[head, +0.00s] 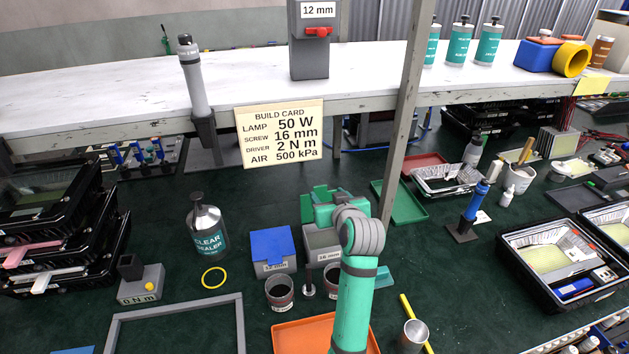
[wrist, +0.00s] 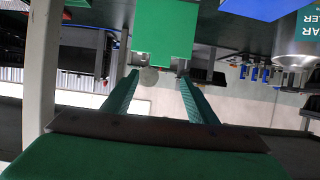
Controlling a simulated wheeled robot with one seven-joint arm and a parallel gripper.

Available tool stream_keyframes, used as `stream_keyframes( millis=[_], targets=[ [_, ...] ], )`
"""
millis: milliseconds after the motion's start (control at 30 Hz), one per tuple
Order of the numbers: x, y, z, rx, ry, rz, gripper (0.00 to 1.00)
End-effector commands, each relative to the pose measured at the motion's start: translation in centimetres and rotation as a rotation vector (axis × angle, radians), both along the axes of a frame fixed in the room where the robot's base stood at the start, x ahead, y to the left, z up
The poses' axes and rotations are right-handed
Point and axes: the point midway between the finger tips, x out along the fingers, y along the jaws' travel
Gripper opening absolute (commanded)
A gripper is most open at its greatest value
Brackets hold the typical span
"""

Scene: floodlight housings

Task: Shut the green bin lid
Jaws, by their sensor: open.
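The grey bin (head: 322,240), with a label that seems to read 16 mm, stands on the dark green bench in the middle of the head view. Its green lid (head: 320,191) stands raised behind it, partly hidden by my teal arm and wrist. In the wrist view the green lid (wrist: 166,30) is a flat panel at the top centre, just beyond the fingertips. My gripper (wrist: 158,76) is open, its two green fingers apart with nothing held. I cannot tell whether a fingertip touches the lid. My wrist hides the fingers in the head view.
A bin with a shut blue lid (head: 271,243) stands just left. Two dark cups (head: 280,293) and an orange tray (head: 302,336) are in front. A clear sealer bottle (head: 206,228) stands further left. A grey post (head: 403,110) rises right of my wrist, beside a green tray (head: 405,205).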

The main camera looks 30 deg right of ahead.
Motion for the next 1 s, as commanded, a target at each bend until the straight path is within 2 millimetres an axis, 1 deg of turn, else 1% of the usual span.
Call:
stream_keyframes(
  millis=[167,400,600,800,1000],
  targets=[
    [2.1,-0.6,-0.9,0.001,0.002,0.000,0.53],
    [6.0,-1.6,-2.5,0.002,0.001,0.001,0.53],
    [8.3,-2.2,-3.5,0.000,0.001,0.000,0.53],
    [9.2,-2.3,-3.9,-0.001,0.000,0.001,0.53],
    [9.2,-2.3,-3.9,-0.001,-0.001,0.001,0.53]
  ],
)
